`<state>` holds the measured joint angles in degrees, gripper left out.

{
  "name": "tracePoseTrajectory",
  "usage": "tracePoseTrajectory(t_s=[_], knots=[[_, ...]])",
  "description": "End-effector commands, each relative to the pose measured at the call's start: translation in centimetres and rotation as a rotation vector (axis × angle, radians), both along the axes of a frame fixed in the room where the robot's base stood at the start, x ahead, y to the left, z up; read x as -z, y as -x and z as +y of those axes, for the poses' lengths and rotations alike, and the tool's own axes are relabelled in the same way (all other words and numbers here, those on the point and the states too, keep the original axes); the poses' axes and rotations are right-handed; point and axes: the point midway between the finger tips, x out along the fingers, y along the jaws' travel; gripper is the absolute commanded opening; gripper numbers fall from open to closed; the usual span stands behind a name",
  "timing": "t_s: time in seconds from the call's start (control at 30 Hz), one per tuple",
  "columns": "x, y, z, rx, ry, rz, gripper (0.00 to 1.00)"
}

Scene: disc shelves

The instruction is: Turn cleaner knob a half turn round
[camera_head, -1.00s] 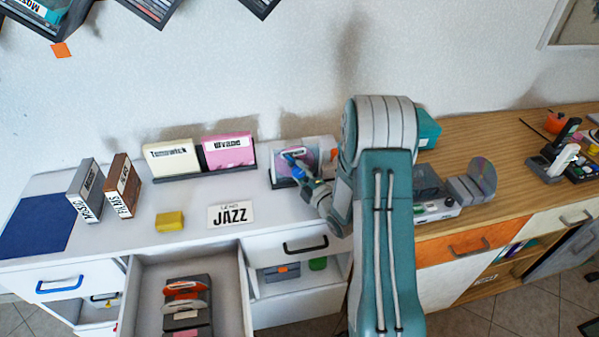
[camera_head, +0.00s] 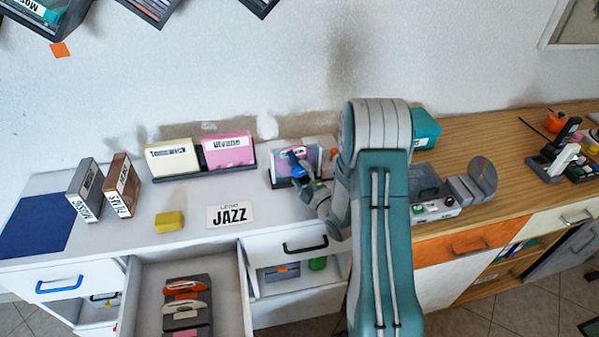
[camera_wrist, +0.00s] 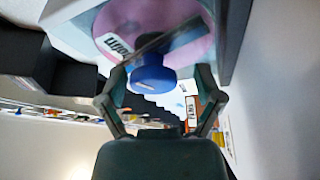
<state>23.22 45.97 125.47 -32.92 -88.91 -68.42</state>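The cleaner (camera_head: 273,181) stands on the white counter against the wall, left of my arm, with a pink disc (camera_head: 286,152) in it. The wrist view shows the pink disc (camera_wrist: 120,22) with a dark bar across its face. The blue cleaner knob (camera_wrist: 153,80) sits on that bar and also shows in the head view (camera_head: 297,165). My gripper (camera_wrist: 160,78) is open, with one finger on each side of the knob. Gaps show between the knob and both fingers in the wrist view. In the head view my gripper (camera_head: 305,174) is at the knob, partly hiding the cleaner.
Cream and pink disc boxes (camera_head: 228,150) stand left of the cleaner. A JAZZ card (camera_head: 230,215) and a yellow block (camera_head: 170,221) lie in front. An open drawer (camera_head: 245,290) juts out below. A teal box (camera_head: 426,130) stands right of my arm.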

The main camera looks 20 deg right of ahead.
Motion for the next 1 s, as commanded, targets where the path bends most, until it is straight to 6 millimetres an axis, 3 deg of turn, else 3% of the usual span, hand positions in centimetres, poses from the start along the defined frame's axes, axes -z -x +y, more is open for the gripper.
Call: tracePoseTrajectory(t_s=[0.33,0.47,1.0], knots=[[-0.3,0.0,0.0,-0.001,0.003,-0.009,0.92],[-0.2,0.8,-0.2,0.000,0.003,-0.009,0.92],[1.1,10.5,-2.1,0.002,0.001,-0.005,0.92]])
